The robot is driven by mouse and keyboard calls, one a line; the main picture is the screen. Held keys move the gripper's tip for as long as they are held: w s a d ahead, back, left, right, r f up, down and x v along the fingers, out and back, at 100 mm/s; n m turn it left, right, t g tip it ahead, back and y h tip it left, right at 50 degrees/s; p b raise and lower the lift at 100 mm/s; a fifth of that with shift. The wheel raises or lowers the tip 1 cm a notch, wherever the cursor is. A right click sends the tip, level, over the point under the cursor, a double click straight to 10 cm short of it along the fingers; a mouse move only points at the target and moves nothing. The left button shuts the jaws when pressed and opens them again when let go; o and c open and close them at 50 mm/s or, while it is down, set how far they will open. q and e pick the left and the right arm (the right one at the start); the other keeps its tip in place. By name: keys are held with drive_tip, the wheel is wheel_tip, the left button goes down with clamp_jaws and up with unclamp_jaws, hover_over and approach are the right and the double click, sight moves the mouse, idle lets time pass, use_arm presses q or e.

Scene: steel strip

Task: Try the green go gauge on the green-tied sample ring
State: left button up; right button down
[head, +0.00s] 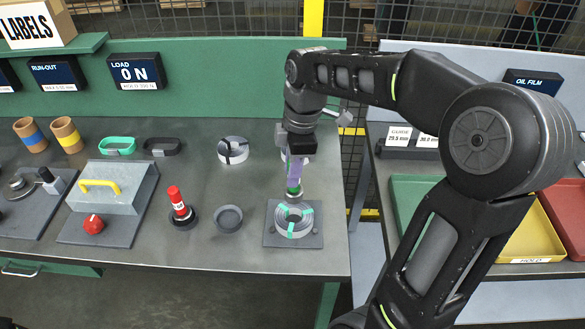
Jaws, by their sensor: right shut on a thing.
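The sample ring (279,225), a grey coil with green ties, lies flat on a square grey plate (313,241) near the front right of the bench. My right gripper (295,178) points down above the ring and is shut on the green go gauge (294,191), whose green band shows below the fingers. The gauge is upright, and its lower end is at the far side of the ring's opening in the picture. I cannot tell whether it is inside the bore or just above it. My left gripper is not in view.
A red gauge (176,196) stands in a dark round holder, beside an empty round holder (228,218). A black-tied ring (233,150) lies farther back. A grey box with a yellow handle (100,187) stands left. Green, yellow (532,242) and red trays sit on the right bench.

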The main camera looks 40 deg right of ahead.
sight(292, 190)
drive_tip(key=shift+f+b, duration=2.15)
drive_tip(key=shift+f, duration=0.85)
drive_tip(key=shift+f, duration=0.3)
drive_tip(key=shift+f+b, duration=1.65)
drive_tip(key=shift+f, duration=0.2)
idle(2.6)
drive_tip(key=shift+r, duration=0.1)
